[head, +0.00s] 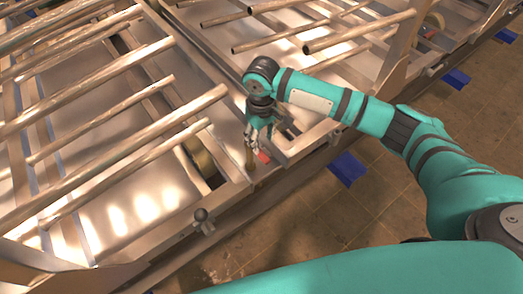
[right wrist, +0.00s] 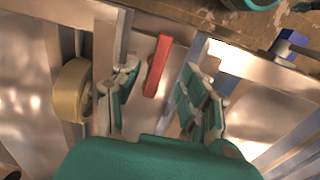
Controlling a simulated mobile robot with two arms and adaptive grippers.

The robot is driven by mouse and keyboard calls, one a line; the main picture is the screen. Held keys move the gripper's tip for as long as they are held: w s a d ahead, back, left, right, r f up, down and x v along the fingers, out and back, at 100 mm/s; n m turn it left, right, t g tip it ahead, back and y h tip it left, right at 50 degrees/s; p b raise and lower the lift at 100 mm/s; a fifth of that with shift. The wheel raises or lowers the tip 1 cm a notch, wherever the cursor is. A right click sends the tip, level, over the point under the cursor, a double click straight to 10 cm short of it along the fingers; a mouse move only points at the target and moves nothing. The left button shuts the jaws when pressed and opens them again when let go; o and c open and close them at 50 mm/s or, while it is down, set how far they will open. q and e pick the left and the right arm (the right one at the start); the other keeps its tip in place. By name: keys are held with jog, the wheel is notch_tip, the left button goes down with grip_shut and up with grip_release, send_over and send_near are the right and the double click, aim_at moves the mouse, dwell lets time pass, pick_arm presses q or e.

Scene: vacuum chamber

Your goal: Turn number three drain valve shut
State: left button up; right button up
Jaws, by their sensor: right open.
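A red handle (right wrist: 157,66), which looks like a valve lever, lies between the spread fingers of my right gripper (right wrist: 163,92) in the right wrist view. The fingers stand apart on either side of it, with visible gaps, so it is not gripped. In the head view my right gripper (head: 257,137) points down at the frame's front rail, and the red handle (head: 263,156) shows just beside and below its fingertips. No number is readable, so I cannot tell which valve is number three. My left gripper is not in view.
Long metal tubes (head: 110,150) lie across the frame at the left. A knob (head: 202,214) stands at the near rail. A tan roller (right wrist: 72,90) sits left of the gripper.

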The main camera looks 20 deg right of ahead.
aim_at(262, 154)
notch_tip(262, 154, down, 6)
jog(key=shift+f, duration=0.15)
jog(key=shift+c, duration=0.2)
grip_shut()
dwell(0.4)
